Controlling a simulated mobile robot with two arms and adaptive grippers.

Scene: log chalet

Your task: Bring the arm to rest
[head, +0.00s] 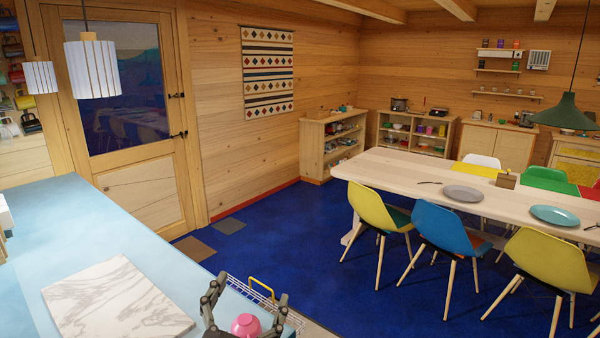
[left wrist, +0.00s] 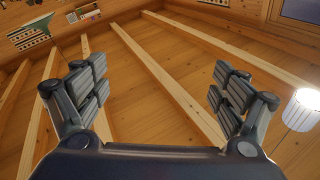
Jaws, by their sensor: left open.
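My left gripper (head: 250,288) shows at the bottom of the head view, over the near end of the light blue counter (head: 95,225). Its two dark fingers are spread wide and point upward. In the left wrist view, the gripper (left wrist: 160,88) is open and empty, with only the wooden ceiling and beams between its fingers. A pink rounded item (head: 246,325) shows between the fingers in the head view, beyond or below them; I cannot tell how far apart they are. My right gripper is not in view.
A marble board (head: 115,300) lies on the counter. A wire rack with a yellow handle (head: 262,287) is beside the gripper. White pendant lamps (head: 92,68) hang at the left. A long table (head: 400,165) with chairs stands at the right. Blue floor (head: 300,235) lies open between.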

